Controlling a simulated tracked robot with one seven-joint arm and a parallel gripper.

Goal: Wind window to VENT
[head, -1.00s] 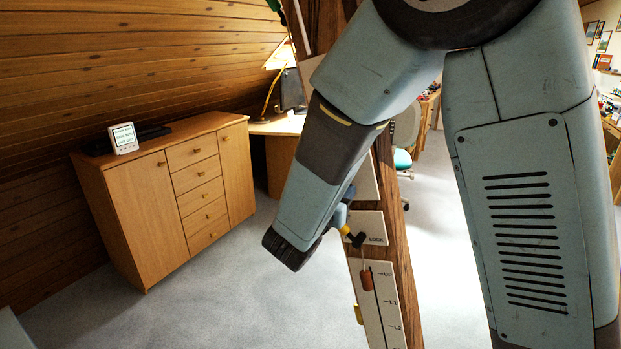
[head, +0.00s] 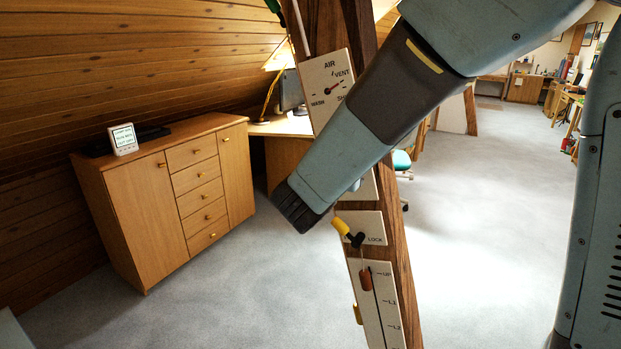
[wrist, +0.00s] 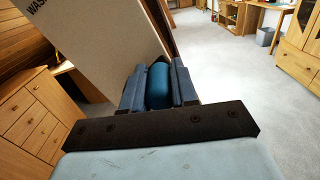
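The AIR dial panel (head: 325,77) is on the timber brace (head: 318,30) in the head view. It carries the marks WASH, VENT and a partly hidden SHUT. Its red pointer (head: 335,88) tilts up to the right, between VENT and SHUT. The pale panel (wrist: 110,45) with part of WASH stands beyond.
A yellow-and-black lever (head: 348,232) sits on the LOCK plate (head: 373,227) just below my arm. A scale plate (head: 392,310) with a red slider (head: 366,280) is lower. A wooden cabinet (head: 140,220) stands left. Open carpet (head: 480,200) lies to the right.

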